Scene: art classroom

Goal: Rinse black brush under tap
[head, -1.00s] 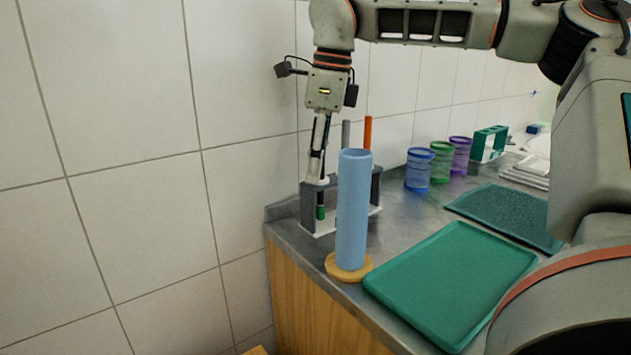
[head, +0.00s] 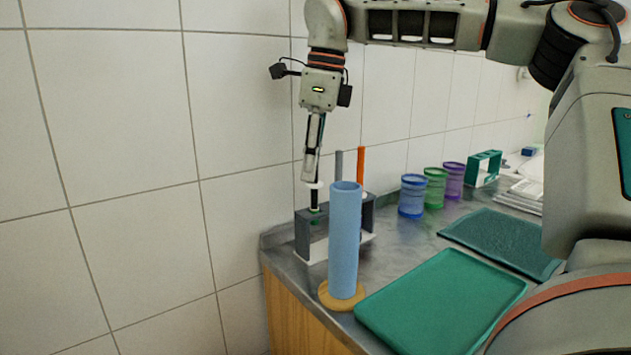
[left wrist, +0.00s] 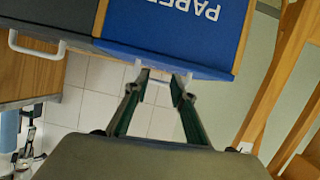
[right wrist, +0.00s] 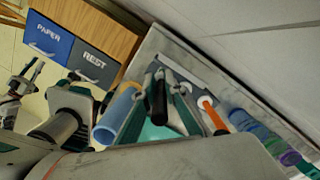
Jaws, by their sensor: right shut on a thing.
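My right gripper (head: 312,183) is shut on the black brush (head: 314,200), above the left end of a grey rack (head: 303,238). The brush hangs upright, and its lower end is still at the level of the rack's top. In the right wrist view the dark brush (right wrist: 157,98) stands between the fingers. No tap shows in any view.
A grey stick (head: 339,166) and an orange one (head: 361,168) stand in the rack. A tall blue cylinder (head: 345,240) on a wooden base stands just in front. A green tray (head: 440,300), a dark mat (head: 500,242) and coloured cups (head: 412,197) lie to the right. A tiled wall is behind.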

